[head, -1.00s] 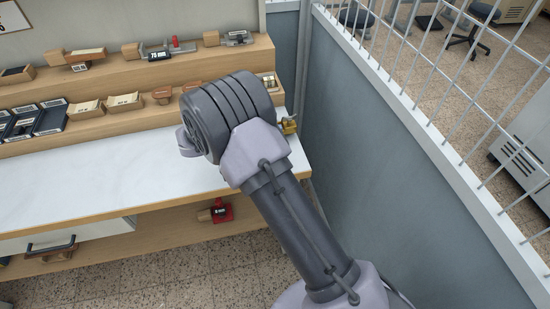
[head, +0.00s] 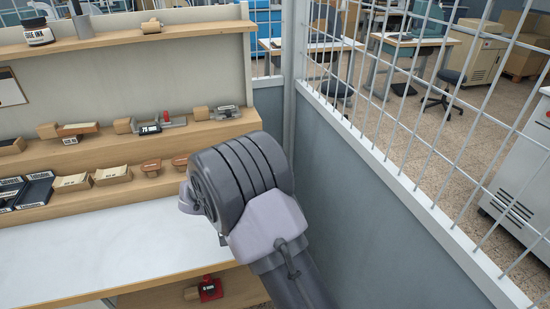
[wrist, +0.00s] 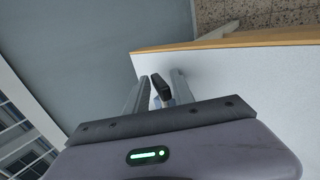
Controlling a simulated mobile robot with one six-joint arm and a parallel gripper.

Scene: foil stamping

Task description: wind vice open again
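My gripper (wrist: 160,90) shows in the wrist view over the white bench top (wrist: 235,85), near its end. Its two fingers stand apart, with a small dark knob or handle end (wrist: 162,86) between them and a bluish-grey part below it. I cannot tell whether the fingers press on it or whether it belongs to the vice. In the head view my arm covers the right end of the bench (head: 110,250), so my gripper and any vice there are hidden.
A grey partition (head: 370,200) with white wire mesh stands close on the right of my arm. Wooden shelf steps behind the bench hold hand stamps (head: 160,125), pads and trays. A red-headed stamp (head: 209,288) lies below the bench top. The bench's left part is clear.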

